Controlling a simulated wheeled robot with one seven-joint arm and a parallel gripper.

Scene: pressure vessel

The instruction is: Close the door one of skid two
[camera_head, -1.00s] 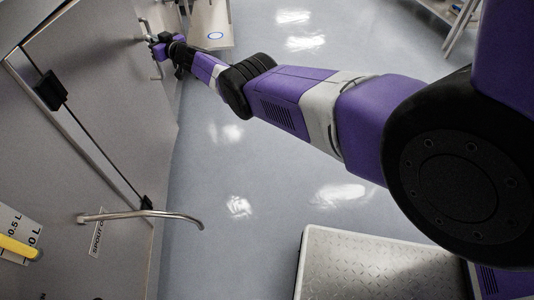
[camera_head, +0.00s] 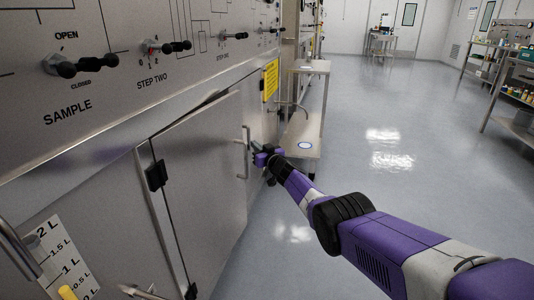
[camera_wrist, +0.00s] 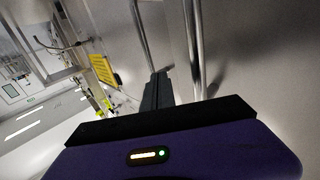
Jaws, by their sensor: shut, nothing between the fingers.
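A grey cabinet door (camera_head: 205,165) with black hinges on its left edge stands slightly ajar, a dark gap showing along its top. Its vertical bar handle (camera_head: 246,152) is near the right edge. My gripper (camera_head: 257,148) is shut and empty just right of this handle; whether it touches the door is unclear. In the wrist view my gripper's dark fingers (camera_wrist: 156,90) point along the panel, between two vertical metal bars, a nearer one (camera_wrist: 194,45) and a farther one (camera_wrist: 142,35). No door number is readable.
A control panel with black valve handles (camera_head: 80,65) is above the door. A yellow sign (camera_head: 270,80) and a metal stand (camera_head: 308,125) are beyond my gripper. A ruled scale (camera_head: 62,262) is at lower left. The floor (camera_head: 390,170) to the right is clear.

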